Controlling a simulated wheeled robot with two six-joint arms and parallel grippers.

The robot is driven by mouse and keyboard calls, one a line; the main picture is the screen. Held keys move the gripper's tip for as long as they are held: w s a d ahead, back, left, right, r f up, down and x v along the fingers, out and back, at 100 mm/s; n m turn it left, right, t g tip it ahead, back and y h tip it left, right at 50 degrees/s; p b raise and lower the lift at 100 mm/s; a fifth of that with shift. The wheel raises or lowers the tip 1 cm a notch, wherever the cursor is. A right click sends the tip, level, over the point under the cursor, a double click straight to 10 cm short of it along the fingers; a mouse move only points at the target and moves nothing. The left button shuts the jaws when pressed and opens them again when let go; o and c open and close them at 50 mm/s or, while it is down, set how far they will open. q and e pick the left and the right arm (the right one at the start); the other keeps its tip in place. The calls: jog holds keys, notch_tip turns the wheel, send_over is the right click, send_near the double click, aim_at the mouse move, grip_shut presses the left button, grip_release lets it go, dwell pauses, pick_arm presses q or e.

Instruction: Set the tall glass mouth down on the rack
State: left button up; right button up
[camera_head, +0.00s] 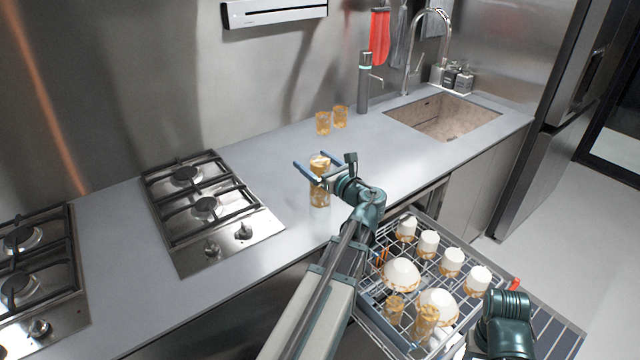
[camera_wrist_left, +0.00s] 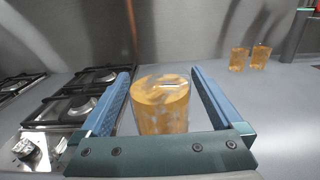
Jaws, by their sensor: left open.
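The tall glass (camera_head: 320,192), amber-patterned, stands upright on the grey counter near its front edge. It also shows in the left wrist view (camera_wrist_left: 161,108). My left gripper (camera_head: 309,160) is open, with one blue finger on each side of the glass near its upper part. In the left wrist view a gap shows between the glass and each finger. The rack (camera_head: 365,300) is pulled out below the counter at the lower right and holds several white cups, bowls and amber glasses. My right arm shows at the lower right, its gripper out of view.
Two shorter amber glasses (camera_head: 323,123) stand at the back of the counter. A gas hob (camera_head: 205,205) lies left of the tall glass. A sink (camera_head: 440,115) with a tall tap is at the back right. The counter between glass and sink is clear.

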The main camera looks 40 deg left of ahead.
pick_arm(q)
jog(key=shift+w+a, duration=0.15)
jog(key=shift+a, duration=0.15)
grip_shut()
dwell(0.3)
